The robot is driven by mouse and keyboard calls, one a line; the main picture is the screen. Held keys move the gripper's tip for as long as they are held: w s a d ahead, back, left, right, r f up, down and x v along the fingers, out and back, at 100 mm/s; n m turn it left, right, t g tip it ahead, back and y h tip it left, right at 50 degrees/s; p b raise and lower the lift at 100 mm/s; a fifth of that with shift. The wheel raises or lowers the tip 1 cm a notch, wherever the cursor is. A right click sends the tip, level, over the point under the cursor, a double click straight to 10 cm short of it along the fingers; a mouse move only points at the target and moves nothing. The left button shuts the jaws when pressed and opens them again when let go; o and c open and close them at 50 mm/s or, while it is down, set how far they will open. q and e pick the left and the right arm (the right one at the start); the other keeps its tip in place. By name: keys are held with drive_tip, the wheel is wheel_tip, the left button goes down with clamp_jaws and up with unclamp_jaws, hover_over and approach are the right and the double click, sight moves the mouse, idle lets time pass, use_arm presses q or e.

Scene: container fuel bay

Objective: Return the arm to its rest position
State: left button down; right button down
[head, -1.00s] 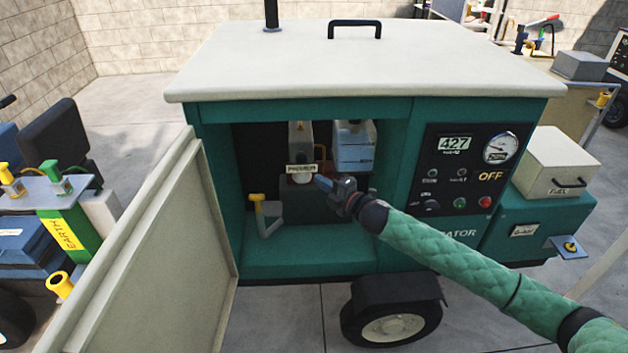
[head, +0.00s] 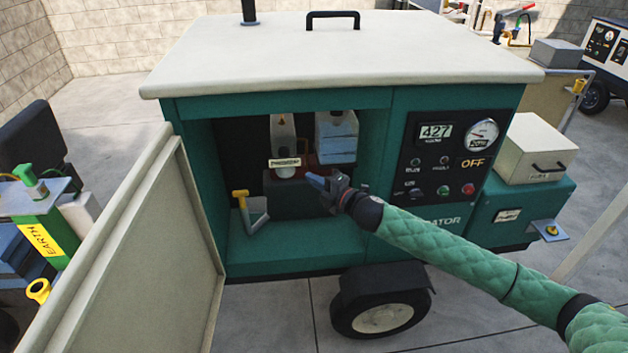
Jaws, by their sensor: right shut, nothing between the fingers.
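My right arm (head: 440,246), in a green quilted sleeve, comes in from the lower right. Its right gripper (head: 316,184) is shut and empty, in front of the open compartment of the green generator (head: 300,266). The blue fingertips point left, just right of and below a small labelled part (head: 285,163) inside; I cannot tell the exact gap in depth. My left gripper is not in view.
The open door (head: 140,240) stands at the left of the compartment. A yellow-handled lever (head: 242,197) is inside. The control panel (head: 447,152) reads 427 and OFF. A cream fuel box (head: 540,148) is at the right. Concrete floor lies in front.

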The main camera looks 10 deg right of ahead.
idle(0.3)
drive_tip(key=w+d+r+m+h, duration=0.1)
drive_tip(key=w+d+m+h, duration=0.2)
drive_tip(key=d+m+h, duration=0.9)
drive_tip(key=s+a+f+m+g, duration=0.1)
drive_tip(key=s+f+m+g, duration=0.3)
drive_tip(key=s+f, duration=0.8)
drive_tip(key=s+a+f+m+g, duration=0.2)
drive_tip(key=s+f+m+g, duration=0.2)
drive_tip(key=s+f, duration=0.8)
drive_tip(key=s+a+f+m+g+y, duration=0.1)
drive_tip(key=s+f+m+g, duration=0.3)
drive_tip(key=s+f, duration=0.8)
drive_tip(key=s+a, duration=0.1)
drive_tip(key=s, duration=1.2)
drive_tip(key=shift+s+f, duration=0.15)
drive_tip(key=shift+s, duration=0.05)
